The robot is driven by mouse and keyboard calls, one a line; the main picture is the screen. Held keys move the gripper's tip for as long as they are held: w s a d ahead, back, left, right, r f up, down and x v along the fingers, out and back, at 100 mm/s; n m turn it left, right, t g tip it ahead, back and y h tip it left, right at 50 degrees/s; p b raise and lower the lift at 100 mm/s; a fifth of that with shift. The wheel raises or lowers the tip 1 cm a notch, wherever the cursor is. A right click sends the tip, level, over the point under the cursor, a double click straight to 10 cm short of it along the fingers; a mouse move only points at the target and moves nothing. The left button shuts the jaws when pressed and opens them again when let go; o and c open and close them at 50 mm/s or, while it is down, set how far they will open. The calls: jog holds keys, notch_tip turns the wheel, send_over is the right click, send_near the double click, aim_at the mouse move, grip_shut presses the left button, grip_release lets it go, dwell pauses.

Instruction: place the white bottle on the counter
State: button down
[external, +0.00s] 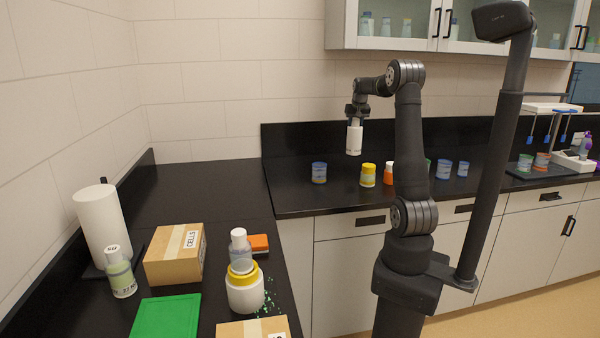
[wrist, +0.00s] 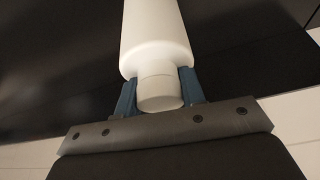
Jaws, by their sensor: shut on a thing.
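The white bottle (external: 354,140) hangs upright below my gripper (external: 356,117), in the air in front of the black backsplash in the external view. In the wrist view my gripper (wrist: 158,95) has its two blue fingers closed on the cap end of the white bottle (wrist: 156,35). The bottle's bottom appears apart from the black counter (external: 296,200) and above its level. The counter runs along the back wall, with a gap between the jars below and near the bottle.
On the back counter stand a blue jar (external: 319,172), a yellow jar (external: 368,175), an orange-and-white bottle (external: 389,173) and more blue jars (external: 444,169).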

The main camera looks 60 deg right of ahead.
jog(key=w+a+n+y, duration=0.15)
jog(key=w+a, duration=0.25)
jog(key=a, duration=0.4)
jog(key=w+a+n+t, duration=0.15)
jog(key=w+a, duration=0.25)
jog(key=a, duration=0.4)
jog(key=w+a+n, duration=0.2)
jog(key=w+a, duration=0.2)
jog(key=a, duration=0.4)
jog(key=a+f+n+y, duration=0.2)
jog(key=a+n, duration=0.3)
jog(key=a, duration=1.9)
jog(key=shift+w+a+f, duration=0.15)
jog(key=shift+a+f, duration=0.05)
jog(key=shift+f, duration=0.05)
